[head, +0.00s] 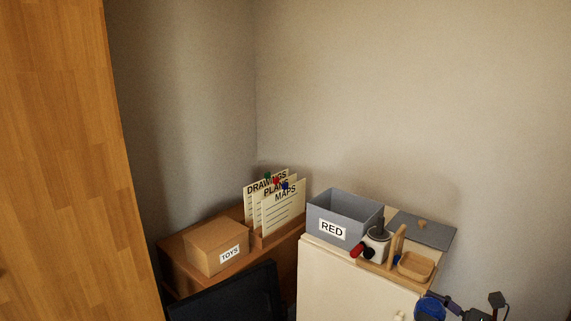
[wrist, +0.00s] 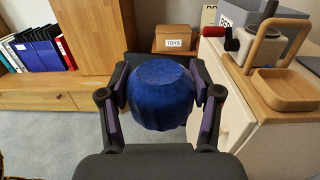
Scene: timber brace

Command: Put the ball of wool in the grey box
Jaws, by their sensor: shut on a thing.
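The grey box (head: 346,207) is open-topped, labelled RED, and stands on the pale cabinet in the head view. Part of it shows at the top right of the wrist view (wrist: 254,6). The blue ball of wool (wrist: 162,96) is between my gripper's fingers (wrist: 162,92) in the wrist view, with a finger against each side. In the head view the ball (head: 429,310) is at the bottom right edge, lower than the box and to its right. My gripper (head: 452,306) is partly cut off there.
A hand grinder (head: 377,239) with a red handle and a wooden tray (head: 415,266) stand close to the box. A grey flat panel (head: 420,229) lies behind the tray. A closed cardboard TOYS box (head: 216,246) and a card file (head: 279,207) are to the left.

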